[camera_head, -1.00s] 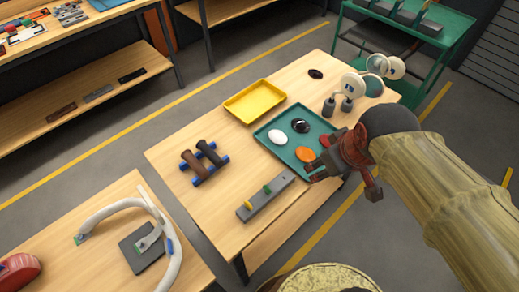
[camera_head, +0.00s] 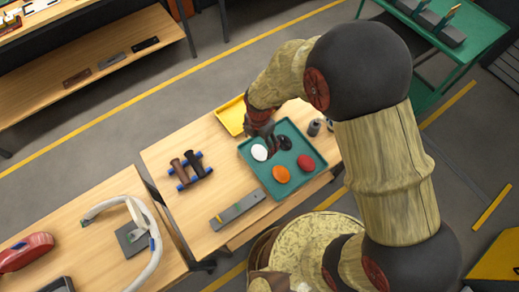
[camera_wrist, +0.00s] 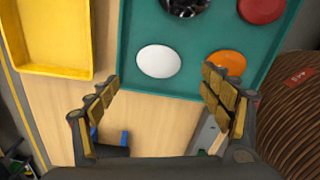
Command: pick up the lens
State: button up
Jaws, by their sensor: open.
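The green tray (camera_head: 247,152) on the wooden table holds several round, lens-like discs: a white one (camera_head: 260,152), a black one (camera_head: 285,143), an orange one (camera_head: 281,174) and a red one (camera_head: 306,161). Which is the lens, I cannot tell for certain. My gripper (camera_head: 264,130) is at the tray's far left side, near the white and black discs. In the wrist view my gripper (camera_wrist: 158,82) is open and empty. The white disc (camera_wrist: 158,61) lies just ahead, between the lines of the fingers. The black disc (camera_wrist: 185,4) is cut off by the top edge.
A yellow tray (camera_wrist: 53,72) lies beside the green tray. Dark rollers on blue supports (camera_head: 185,170) and a grey bar with pegs (camera_head: 238,209) stand nearer on the table. Dark cylinders (camera_head: 314,127) stand behind the tray, partly hidden by my arm.

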aim_at(259, 151)
notch_tip(259, 151, down, 7)
jog(key=shift+w+r, duration=0.1)
dwell(0.3)
jog(key=shift+c, duration=0.7)
jog(key=c, duration=1.1)
jog(key=shift+r, duration=0.1)
